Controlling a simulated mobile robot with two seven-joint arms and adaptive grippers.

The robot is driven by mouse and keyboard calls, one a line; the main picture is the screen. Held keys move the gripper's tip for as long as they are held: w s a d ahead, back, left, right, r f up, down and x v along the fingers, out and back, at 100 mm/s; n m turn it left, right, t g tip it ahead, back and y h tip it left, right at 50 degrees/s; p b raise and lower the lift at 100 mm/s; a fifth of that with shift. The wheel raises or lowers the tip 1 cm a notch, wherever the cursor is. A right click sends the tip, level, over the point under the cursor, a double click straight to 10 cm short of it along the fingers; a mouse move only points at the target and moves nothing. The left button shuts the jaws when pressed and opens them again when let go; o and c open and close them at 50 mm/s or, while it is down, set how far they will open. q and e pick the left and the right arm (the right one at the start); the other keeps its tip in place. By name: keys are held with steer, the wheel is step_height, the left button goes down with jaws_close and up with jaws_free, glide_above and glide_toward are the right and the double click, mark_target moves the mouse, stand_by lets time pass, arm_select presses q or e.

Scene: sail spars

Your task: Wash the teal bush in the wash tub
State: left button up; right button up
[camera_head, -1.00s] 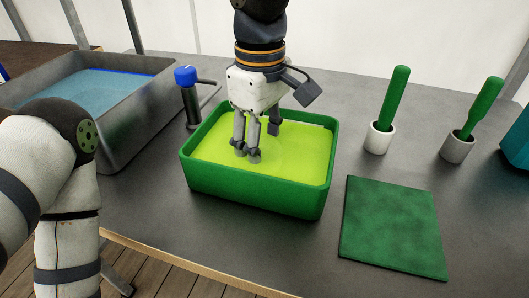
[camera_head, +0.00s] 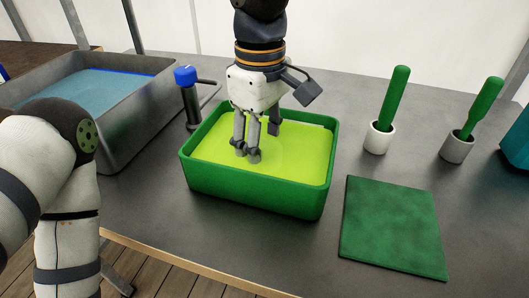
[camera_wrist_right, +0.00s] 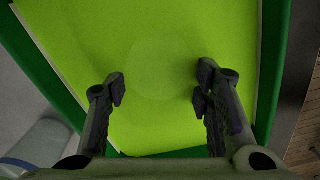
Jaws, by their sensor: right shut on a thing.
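A green tub (camera_head: 255,196) of yellow-green liquid (camera_head: 295,155) stands mid-table. My right gripper (camera_head: 247,153) points down into it, with its fingertips at or under the liquid surface. In the right wrist view, the fingers of this gripper (camera_wrist_right: 160,88) stand apart, with a faint round outline in the liquid between and beyond them. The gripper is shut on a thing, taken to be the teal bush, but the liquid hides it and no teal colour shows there. My left arm is at the left edge; its gripper is out of view.
A grey basin (camera_head: 125,128) of blue water stands at the left. A blue-topped dark bottle (camera_head: 190,102) is behind the tub. A green mat (camera_head: 392,228) lies to the right. Green-handled tools stand in a white cup (camera_head: 379,139) and a grey cup (camera_head: 457,148).

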mark_target(261, 146)
step_height(261, 146, up, 10)
steer(key=shift+f, duration=0.15)
stand_by(0.6)
stand_by(1.9)
step_height(261, 146, up, 4)
steer(key=shift+r, duration=0.1)
stand_by(0.9)
